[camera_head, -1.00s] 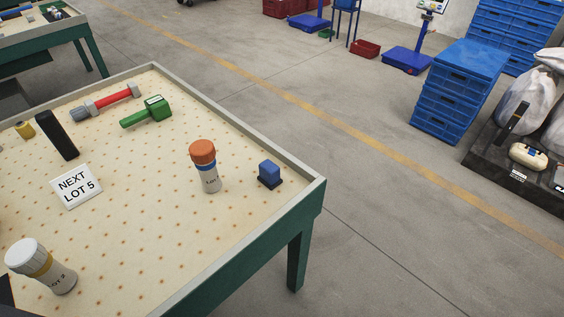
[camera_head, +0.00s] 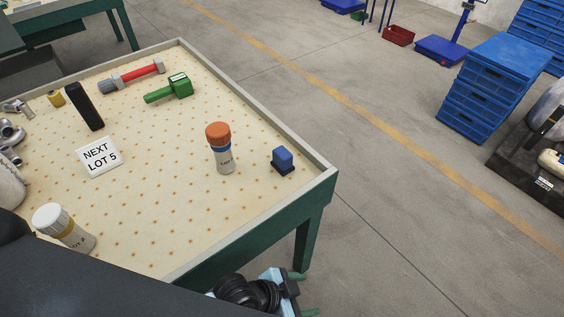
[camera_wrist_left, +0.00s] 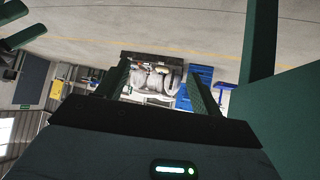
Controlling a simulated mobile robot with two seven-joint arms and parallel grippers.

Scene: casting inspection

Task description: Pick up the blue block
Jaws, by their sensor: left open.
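The blue block (camera_head: 283,158) stands on a dark base near the right corner of the pegboard-topped table (camera_head: 330,178) in the head view. My left gripper (camera_head: 304,294) is at the bottom of the head view, beyond the table's front edge and apart from the block. It looks lower than the tabletop, near a green table leg. In the left wrist view its two fingers (camera_wrist_left: 158,70) are spread with nothing between them. The block does not show in the wrist view.
An orange-capped bottle (camera_head: 220,150) stands left of the block. A white-capped bottle (camera_head: 63,228), a sign (camera_head: 99,157), a black block (camera_head: 85,107), a green tool (camera_head: 170,89) and a red-handled tool (camera_head: 135,75) share the table. A table leg (camera_wrist_left: 260,45) is close in the wrist view.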

